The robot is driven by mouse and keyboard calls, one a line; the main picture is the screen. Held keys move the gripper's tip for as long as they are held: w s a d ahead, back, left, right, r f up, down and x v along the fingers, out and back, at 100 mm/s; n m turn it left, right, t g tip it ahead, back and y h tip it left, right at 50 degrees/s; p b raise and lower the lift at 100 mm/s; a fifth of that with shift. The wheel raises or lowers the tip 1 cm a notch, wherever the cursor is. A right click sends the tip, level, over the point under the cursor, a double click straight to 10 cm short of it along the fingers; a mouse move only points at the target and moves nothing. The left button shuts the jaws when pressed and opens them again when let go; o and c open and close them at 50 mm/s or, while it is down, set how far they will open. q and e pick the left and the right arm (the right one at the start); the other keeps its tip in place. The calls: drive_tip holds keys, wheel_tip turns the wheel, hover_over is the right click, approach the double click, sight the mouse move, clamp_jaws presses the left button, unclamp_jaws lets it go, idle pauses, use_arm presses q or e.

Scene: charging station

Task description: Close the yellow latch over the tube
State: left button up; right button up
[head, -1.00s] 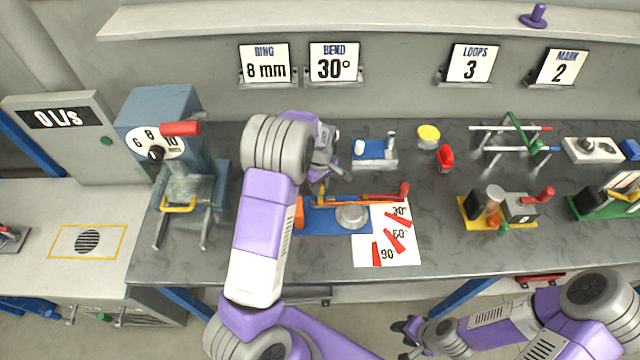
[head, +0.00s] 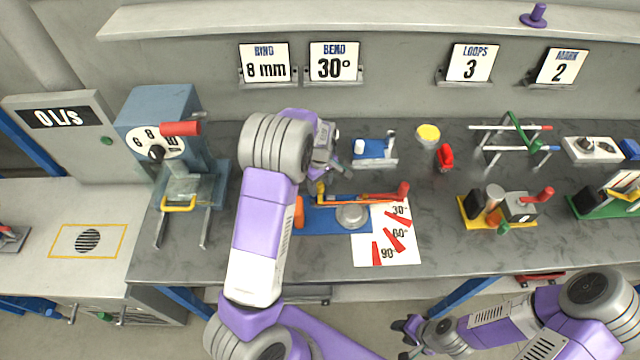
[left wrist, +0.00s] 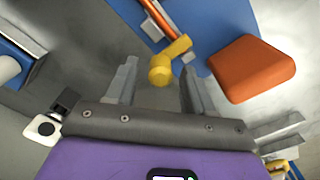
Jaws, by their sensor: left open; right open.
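The yellow latch (head: 320,188) is at the left end of the blue bending fixture (head: 331,221). In the left wrist view the latch (left wrist: 167,64) shows a round knob and a short arm beside the orange-brown tube (left wrist: 157,15). The latch stands off to the tube's end side, not visibly across it. My left gripper (left wrist: 160,88) is open, with the knob in front of the gap between its fingers and nothing held. In the head view the left gripper's fingertips are partly hidden by my own arm. My right gripper (head: 404,332) is open and empty, low in front of the bench.
An orange block (left wrist: 252,68) sits close to the right of the latch. The fixture's red-ended lever (head: 403,191) lies to the right, above the white angle sheet (head: 385,248). A small blue device (head: 374,149) stands behind.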

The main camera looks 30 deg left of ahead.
sight(320, 184)
use_arm(q)
wheel_tip(320, 184, up, 7)
drive_tip(key=shift+f+p, duration=0.1)
drive_tip(key=shift+p, duration=0.45)
